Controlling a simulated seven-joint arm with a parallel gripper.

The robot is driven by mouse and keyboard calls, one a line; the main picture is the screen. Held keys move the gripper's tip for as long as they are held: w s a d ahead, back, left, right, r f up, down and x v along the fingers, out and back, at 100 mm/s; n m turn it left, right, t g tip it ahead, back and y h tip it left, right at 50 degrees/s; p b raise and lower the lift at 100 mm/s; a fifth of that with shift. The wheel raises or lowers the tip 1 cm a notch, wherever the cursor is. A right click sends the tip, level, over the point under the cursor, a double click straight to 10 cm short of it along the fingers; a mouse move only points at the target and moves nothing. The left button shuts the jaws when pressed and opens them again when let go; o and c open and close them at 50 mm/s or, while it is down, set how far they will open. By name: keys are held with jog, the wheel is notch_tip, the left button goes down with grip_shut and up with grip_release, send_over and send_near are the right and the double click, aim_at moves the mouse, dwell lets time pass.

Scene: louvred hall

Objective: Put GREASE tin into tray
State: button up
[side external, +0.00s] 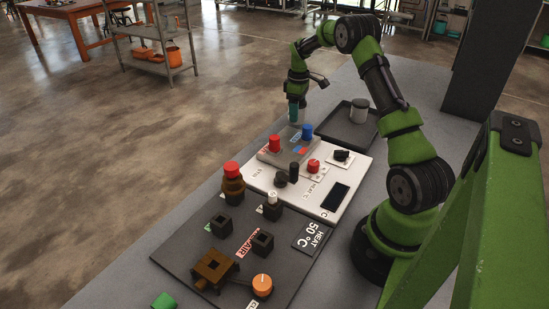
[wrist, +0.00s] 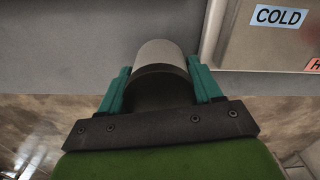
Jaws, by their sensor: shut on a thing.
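My gripper (side external: 295,106) has its teal fingers shut on a grey cylindrical tin, which shows best in the wrist view (wrist: 158,58). No label can be read on the tin, so I cannot tell whether it is the GREASE tin. In the side view my gripper is beyond the far left end of the panels, left of the dark tray (side external: 338,128). Whether the held tin touches the surface cannot be told.
A raised grey block with a red knob (side external: 274,143) and a blue knob (side external: 307,131) is just in front of my gripper. A white control panel (side external: 262,180) and a dark panel (side external: 185,253) with several fittings lie nearer. A blue COLD label (wrist: 281,16) shows at right.

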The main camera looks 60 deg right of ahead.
jog(key=r, duration=0.5)
jog(key=d+r, duration=0.1)
jog(key=r, duration=0.2)
jog(key=shift+s, duration=0.3)
jog(key=s+d+r+m, duration=0.1)
jog(key=s+d+r, duration=0.1)
jog(key=s, duration=0.3)
jog(key=n, duration=0.1)
send_over(346, 135)
jog(key=f, duration=0.7)
jog(key=shift+a, duration=0.2)
jog(key=shift+f, duration=2.3)
jog(key=shift+f, duration=0.1)
jog(key=o, duration=1.2)
jog(key=shift+c, duration=0.2)
